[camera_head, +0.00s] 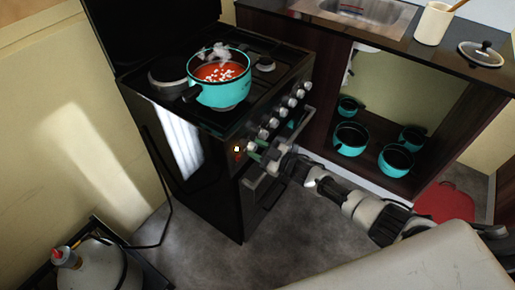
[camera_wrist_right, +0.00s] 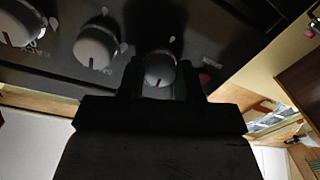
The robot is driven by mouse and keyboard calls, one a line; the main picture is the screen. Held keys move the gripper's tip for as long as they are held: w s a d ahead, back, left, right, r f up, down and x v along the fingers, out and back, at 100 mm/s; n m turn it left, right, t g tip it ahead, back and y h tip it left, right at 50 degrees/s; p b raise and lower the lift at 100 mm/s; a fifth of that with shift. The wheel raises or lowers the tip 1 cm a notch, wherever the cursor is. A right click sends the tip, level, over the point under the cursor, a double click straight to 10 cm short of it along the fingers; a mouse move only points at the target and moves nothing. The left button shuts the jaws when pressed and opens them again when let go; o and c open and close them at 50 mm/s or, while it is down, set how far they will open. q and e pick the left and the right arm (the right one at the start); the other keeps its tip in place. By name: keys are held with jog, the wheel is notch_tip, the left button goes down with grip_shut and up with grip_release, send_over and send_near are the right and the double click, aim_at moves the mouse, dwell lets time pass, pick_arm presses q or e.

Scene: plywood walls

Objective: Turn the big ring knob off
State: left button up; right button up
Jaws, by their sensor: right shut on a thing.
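The black stove (camera_head: 215,175) has a row of silver-grey knobs along its front panel. My right gripper (camera_head: 257,153) is at the panel's near end, by the knob closest to me. In the right wrist view, my right gripper (camera_wrist_right: 160,82) has its two dark fingers on either side of a round grey knob (camera_wrist_right: 160,68) and is shut on it. Two more knobs, a middle one (camera_wrist_right: 96,46) and a left one (camera_wrist_right: 20,24), are apart from the fingers. The panel lettering is too small to tell which knob is the big ring's. My left gripper is not in view.
A teal pot (camera_head: 222,92) with red contents stands on the stove top. Several teal pots sit in the open cabinet at right. A gas bottle (camera_head: 95,265) stands at bottom left. Grey floor is clear before the stove.

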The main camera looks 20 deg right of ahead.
jog(key=shift+f+m, duration=0.1)
jog(key=shift+m, duration=0.7)
jog(key=o, duration=0.9)
jog(key=v, duration=1.1)
jog(key=shift+w, duration=0.1)
